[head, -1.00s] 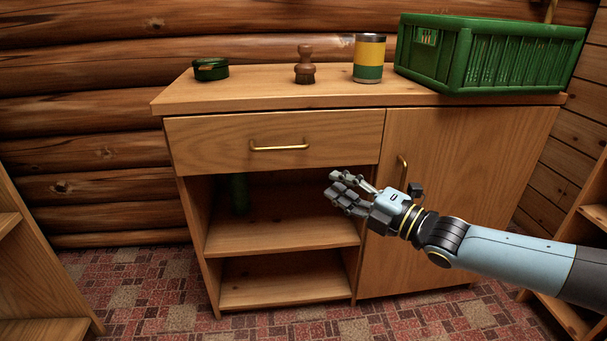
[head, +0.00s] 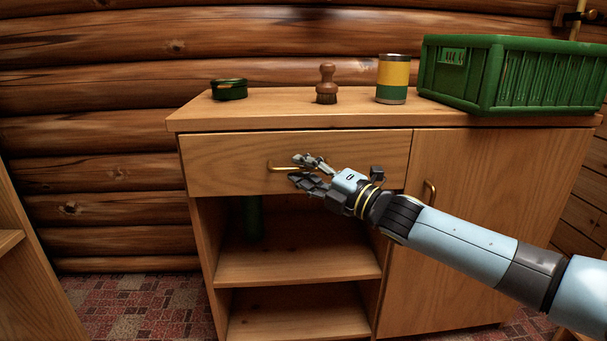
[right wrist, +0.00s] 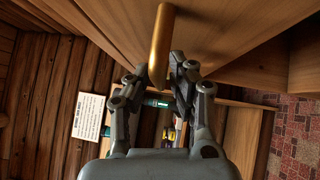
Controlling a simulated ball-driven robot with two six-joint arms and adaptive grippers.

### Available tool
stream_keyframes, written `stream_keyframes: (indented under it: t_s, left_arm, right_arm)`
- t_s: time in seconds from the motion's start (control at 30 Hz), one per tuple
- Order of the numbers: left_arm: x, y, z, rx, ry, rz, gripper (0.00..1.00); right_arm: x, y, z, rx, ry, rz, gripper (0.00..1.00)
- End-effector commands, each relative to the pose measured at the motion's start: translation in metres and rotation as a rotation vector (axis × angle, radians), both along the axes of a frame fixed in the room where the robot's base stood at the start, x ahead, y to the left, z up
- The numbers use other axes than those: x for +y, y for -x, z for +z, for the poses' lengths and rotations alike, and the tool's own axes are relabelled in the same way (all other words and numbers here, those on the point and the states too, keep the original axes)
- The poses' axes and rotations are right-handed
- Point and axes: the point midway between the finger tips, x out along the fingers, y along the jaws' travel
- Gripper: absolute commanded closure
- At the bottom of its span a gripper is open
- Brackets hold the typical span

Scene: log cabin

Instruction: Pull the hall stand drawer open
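The hall stand (head: 450,150) is a wooden cabinet with a drawer (head: 225,163) at its upper left. The drawer front looks flush with the cabinet. Its brass bar handle (head: 279,168) is partly hidden by my right gripper (head: 303,169) in the head view. In the right wrist view, the handle (right wrist: 161,45) lies between the two fingers of my right gripper (right wrist: 159,77). The fingers are apart, one on each side of the bar, with no clear grip on it. My left gripper is out of view.
On the cabinet top stand a small green tin (head: 229,89), a wooden-handled brush (head: 326,84), a yellow and green can (head: 392,79) and a green crate (head: 510,75). Below the drawer are open shelves (head: 298,262). A door with a brass handle (head: 429,192) is to the right.

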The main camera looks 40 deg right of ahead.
Motion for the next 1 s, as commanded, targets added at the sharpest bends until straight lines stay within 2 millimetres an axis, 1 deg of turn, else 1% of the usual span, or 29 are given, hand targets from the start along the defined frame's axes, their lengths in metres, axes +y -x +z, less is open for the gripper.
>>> stream_keyframes:
  t_s: [0.27,0.4,0.43,0.87,1.0]
  left_arm:
    - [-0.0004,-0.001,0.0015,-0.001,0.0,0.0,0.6]
    - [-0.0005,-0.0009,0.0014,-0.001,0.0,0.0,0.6]
    - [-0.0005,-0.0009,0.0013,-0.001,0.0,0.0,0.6]
    - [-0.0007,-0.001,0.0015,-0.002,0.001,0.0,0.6]
    - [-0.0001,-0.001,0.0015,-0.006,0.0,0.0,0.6]
  right_arm:
    - [0.0002,-0.0013,0.0002,0.001,0.0,0.0,0.79]
    - [0.0002,-0.0012,0.0002,0.001,0.0,0.0,0.97]
    - [0.0002,-0.0012,0.0002,0.001,0.0,0.0,1.0]
    - [0.0003,-0.0011,0.0009,-0.001,-0.001,0.0,1.0]
    - [0.0021,0.0016,0.0019,0.0,-0.003,0.001,1.0]
